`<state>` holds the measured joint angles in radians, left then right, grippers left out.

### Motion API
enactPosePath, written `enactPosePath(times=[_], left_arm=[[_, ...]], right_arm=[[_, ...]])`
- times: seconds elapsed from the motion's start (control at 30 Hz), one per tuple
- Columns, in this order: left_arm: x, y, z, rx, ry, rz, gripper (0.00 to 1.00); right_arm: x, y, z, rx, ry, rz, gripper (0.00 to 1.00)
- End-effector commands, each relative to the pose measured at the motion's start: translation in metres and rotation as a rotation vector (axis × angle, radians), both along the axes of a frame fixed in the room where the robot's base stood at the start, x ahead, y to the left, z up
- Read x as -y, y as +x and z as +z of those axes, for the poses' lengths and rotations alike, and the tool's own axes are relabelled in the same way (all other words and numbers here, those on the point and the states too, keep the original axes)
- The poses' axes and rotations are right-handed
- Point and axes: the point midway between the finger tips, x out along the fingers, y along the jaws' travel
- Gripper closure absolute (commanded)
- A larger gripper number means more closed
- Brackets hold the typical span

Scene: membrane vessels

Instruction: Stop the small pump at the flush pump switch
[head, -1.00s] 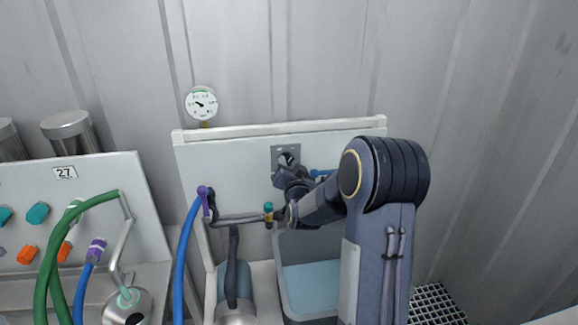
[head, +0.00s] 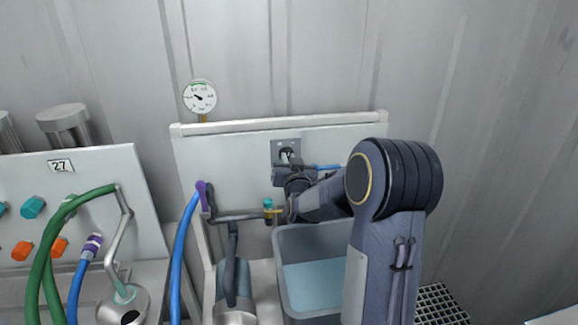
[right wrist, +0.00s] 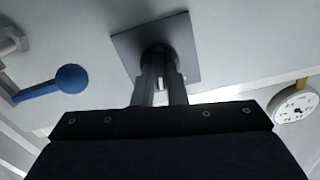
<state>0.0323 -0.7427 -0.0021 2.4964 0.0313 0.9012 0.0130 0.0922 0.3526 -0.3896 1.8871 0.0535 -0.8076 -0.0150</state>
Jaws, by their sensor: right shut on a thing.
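The flush pump switch is a grey square plate (head: 281,147) on the pale panel, with a dark round knob at its middle. It also shows in the right wrist view as a dark plate (right wrist: 185,38). My right gripper (right wrist: 161,75) is shut on the switch knob (right wrist: 160,58); the fingers hide most of the knob, so its angle is hard to tell. In the head view the right gripper (head: 288,160) reaches the plate from below. The small pump (head: 233,290) stands below the panel at left. My left gripper is not in view.
A blue-handled valve (right wrist: 68,80) is close to the gripper. A pressure gauge (head: 200,97) stands above the panel. A grey tub with bluish liquid (head: 283,240) is below. Blue and green hoses and panel 27 (head: 61,167) are at left.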

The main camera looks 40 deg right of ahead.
Motion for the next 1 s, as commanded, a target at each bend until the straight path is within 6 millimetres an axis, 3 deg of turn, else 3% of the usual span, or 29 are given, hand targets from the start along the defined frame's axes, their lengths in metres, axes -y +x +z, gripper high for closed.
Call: enactPosePath(times=[0.2, 0.6, 1.0], left_arm=[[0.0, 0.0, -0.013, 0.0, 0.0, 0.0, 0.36], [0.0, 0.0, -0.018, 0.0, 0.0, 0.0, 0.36], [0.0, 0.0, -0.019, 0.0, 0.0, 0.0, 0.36]], right_arm=[[-0.001, 0.0, -0.001, -0.097, -0.181, 0.001, 1.0], [-0.001, 0.001, 0.0, -0.263, -0.478, 0.0, 1.0], [-0.002, 0.001, 0.0, -0.347, -0.63, 0.0, 1.0]])
